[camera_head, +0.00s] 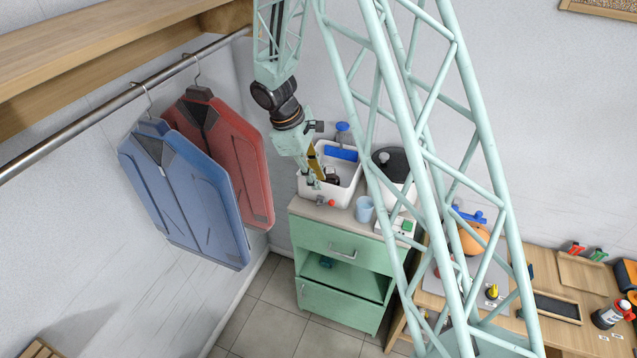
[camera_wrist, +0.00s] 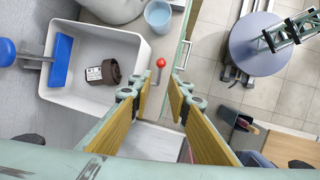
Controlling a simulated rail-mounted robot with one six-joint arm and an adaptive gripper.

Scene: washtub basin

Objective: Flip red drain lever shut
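The red drain lever has a round red knob (camera_wrist: 161,62) on a short stem, at the outer side of the white basin (camera_wrist: 139,60). In the head view the red knob (camera_head: 332,203) shows low at the basin's front. My gripper (camera_wrist: 161,80) is open and empty. In the wrist view the knob appears just beyond and between its two yellow-padded fingertips, with no contact visible. In the head view my gripper (camera_head: 314,172) hangs over the left part of the basin (camera_head: 345,197). The lever's base is hard to make out.
Inside the basin are a dark brown item with a white label (camera_wrist: 102,72) and a blue block (camera_wrist: 62,60). A blue knob (camera_wrist: 8,52) stands at its far side. A light blue cup (camera_wrist: 158,15) stands near the lever. Hanging jackets (camera_head: 185,190) are to the left.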

